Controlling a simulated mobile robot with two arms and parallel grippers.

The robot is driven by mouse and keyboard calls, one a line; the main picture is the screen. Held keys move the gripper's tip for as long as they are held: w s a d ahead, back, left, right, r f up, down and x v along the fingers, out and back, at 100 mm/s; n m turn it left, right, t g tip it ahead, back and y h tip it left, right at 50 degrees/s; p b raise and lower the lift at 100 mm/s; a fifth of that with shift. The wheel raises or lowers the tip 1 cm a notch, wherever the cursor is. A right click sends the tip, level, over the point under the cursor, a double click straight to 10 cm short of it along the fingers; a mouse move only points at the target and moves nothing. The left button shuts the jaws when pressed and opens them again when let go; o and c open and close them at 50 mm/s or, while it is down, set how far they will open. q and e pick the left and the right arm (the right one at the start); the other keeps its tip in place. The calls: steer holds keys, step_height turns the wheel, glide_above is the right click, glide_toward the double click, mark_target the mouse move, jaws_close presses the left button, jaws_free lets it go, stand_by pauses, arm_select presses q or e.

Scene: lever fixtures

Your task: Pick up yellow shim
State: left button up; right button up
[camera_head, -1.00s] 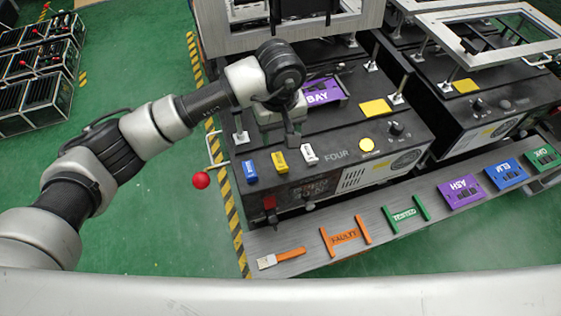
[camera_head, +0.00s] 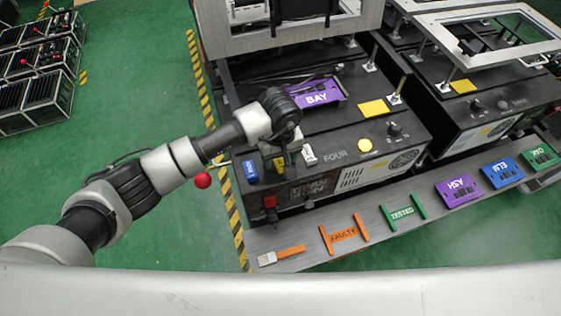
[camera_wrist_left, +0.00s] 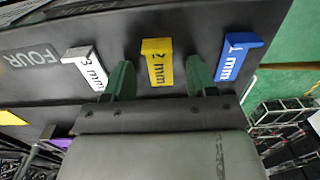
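The yellow shim (camera_wrist_left: 157,64), marked 2 mm, stands on the black top of the box marked FOUR, between the white 3 mm shim (camera_wrist_left: 86,66) and the blue 1 mm shim (camera_wrist_left: 238,56). My left gripper (camera_wrist_left: 160,72) is open, with one green finger on each side of the yellow shim and a gap on both sides. In the head view my left gripper (camera_head: 284,160) hides most of the yellow shim. The white shim (camera_head: 309,155) and blue shim (camera_head: 250,171) show beside it. My right gripper is not in view.
A red ball knob (camera_head: 202,180) sticks out left of the box. A purple BAY plate (camera_head: 318,93) lies behind the gripper. A grey shelf (camera_head: 375,242) in front holds an orange-handled tool (camera_head: 282,256), FAULTY and TESTED tags, and coloured plates.

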arm_select(q)
steer(key=c, duration=0.9)
steer(key=shift+r, duration=0.1)
steer(key=shift+c, duration=0.2)
